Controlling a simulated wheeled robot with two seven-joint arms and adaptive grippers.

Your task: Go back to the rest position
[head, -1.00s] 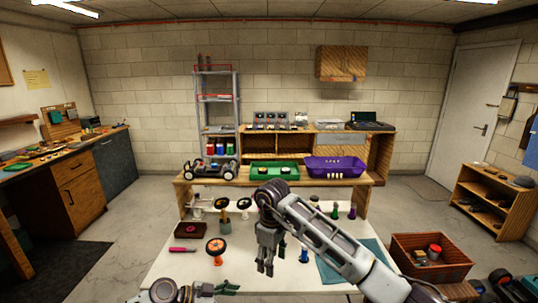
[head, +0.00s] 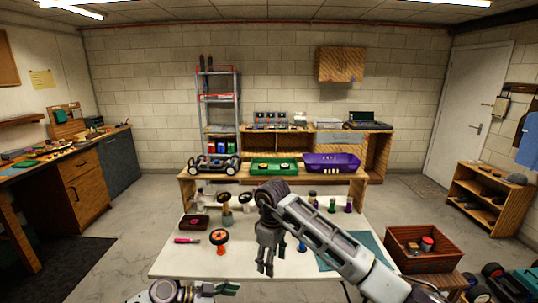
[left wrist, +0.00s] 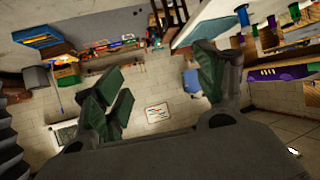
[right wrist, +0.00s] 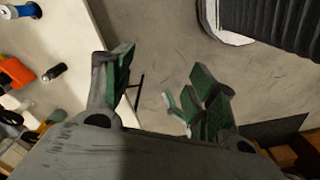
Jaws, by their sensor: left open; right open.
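My left gripper shows in part at the bottom edge of the head view (head: 222,290), low at the near edge of the table. In the left wrist view its fingers (left wrist: 165,90) are apart with nothing between them.
A raised shelf behind holds a car chassis (head: 214,164), a green tray (head: 273,175) and a purple bin (head: 331,170). A wooden crate (head: 422,262) stands right.

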